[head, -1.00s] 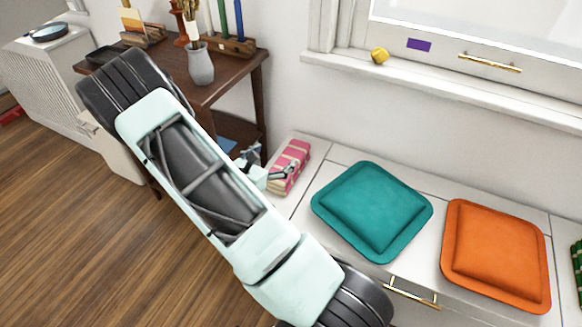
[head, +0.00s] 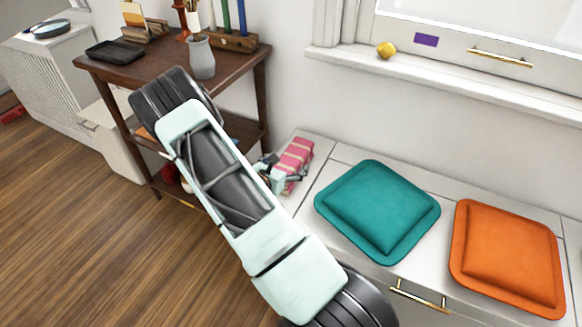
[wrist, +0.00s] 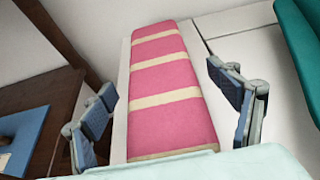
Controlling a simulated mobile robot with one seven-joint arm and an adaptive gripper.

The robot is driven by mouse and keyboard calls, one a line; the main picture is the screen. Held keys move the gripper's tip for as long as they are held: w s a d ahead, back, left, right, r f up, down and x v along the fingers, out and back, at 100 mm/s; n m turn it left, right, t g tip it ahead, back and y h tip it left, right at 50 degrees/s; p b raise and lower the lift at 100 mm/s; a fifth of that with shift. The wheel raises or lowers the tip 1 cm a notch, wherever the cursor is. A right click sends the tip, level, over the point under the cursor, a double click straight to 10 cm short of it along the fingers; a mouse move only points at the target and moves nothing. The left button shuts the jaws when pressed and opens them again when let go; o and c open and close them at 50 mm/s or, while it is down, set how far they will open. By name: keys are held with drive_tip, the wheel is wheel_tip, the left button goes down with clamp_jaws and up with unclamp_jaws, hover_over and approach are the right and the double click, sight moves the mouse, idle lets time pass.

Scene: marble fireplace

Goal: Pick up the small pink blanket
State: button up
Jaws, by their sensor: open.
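The small pink blanket (head: 296,157) is a folded pink bundle with cream stripes. It lies at the left end of the white bench (head: 326,152), close to the wall. In the wrist view the blanket (wrist: 170,95) runs lengthwise up the middle. My gripper (wrist: 168,98) is open, with one finger on each side of the blanket and a gap to each side. In the head view my gripper (head: 283,174) is at the near end of the blanket and hides part of it. I cannot tell how far above the bench the fingers are.
A teal cushion (head: 377,210) and an orange cushion (head: 508,257) lie right of the blanket on the bench. A dark wooden table (head: 232,62) with a grey vase (head: 202,58) stands to the left, close to my arm. The window sill (head: 440,85) is above the bench.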

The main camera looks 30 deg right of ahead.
drive_tip(key=shift+x, duration=1.05)
drive_tip(key=c, duration=1.4)
drive_tip(key=shift+r, duration=0.1)
